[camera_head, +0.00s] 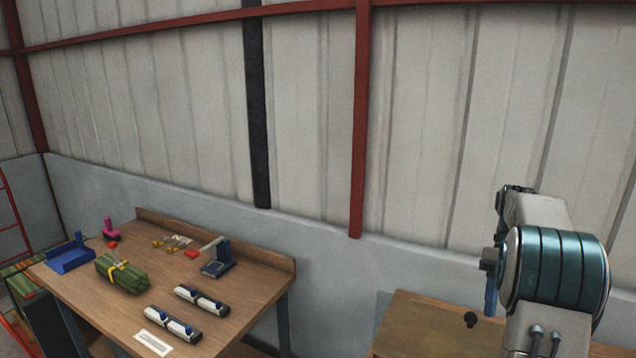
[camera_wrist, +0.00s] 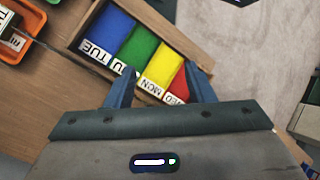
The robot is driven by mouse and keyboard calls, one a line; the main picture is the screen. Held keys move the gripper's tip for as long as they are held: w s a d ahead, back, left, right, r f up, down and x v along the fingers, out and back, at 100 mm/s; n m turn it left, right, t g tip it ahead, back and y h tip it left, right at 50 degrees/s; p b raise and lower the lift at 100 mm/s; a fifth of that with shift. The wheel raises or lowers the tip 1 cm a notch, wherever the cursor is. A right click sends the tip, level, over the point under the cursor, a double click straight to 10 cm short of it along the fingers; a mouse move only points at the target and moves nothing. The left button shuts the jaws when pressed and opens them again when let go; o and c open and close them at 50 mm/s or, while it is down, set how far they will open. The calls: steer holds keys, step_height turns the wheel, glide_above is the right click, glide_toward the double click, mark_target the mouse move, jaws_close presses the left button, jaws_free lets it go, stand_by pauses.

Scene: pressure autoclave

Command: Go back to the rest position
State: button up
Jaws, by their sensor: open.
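My gripper (camera_wrist: 160,88) shows in the wrist view with its two blue fingers apart. I see nothing held between them. Beyond the fingertips is a brown open-topped box (camera_wrist: 183,37) with blue, green, yellow and red pieces inside, labelled with day letters such as TUE and MON. The fingers cover parts of the box's near edge. I cannot tell whether they touch it. In the head view my arm is raised at the right, and a blue finger of my gripper (camera_head: 491,296) points down.
A wooden table (camera_head: 115,310) at left holds a green bundle (camera_head: 122,273), a blue block (camera_head: 70,254) and white-and-blue items (camera_head: 202,300). A second wooden table (camera_head: 420,325) is at lower right. An orange tray (camera_wrist: 30,40) lies left of the box. A wall stands behind.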

steer(key=s+a+r+m+t+h+b, duration=0.2)
steer(key=s+a+t, duration=0.45)
steer(key=a, duration=0.65)
steer(key=s+a+f+t+b, duration=0.1)
steer(key=s+a+f, duration=0.2)
steer(key=s, duration=0.3)
steer(key=s+a+f+m+t+b, duration=0.1)
steer(key=s+a+f+t, duration=0.1)
steer(key=s+a+f, duration=0.2)
steer(key=shift+s+a+h, duration=0.4)
steer(key=shift+s+a, duration=0.3)
steer(key=shift+s, duration=0.55)
steer(key=shift+t, duration=0.25)
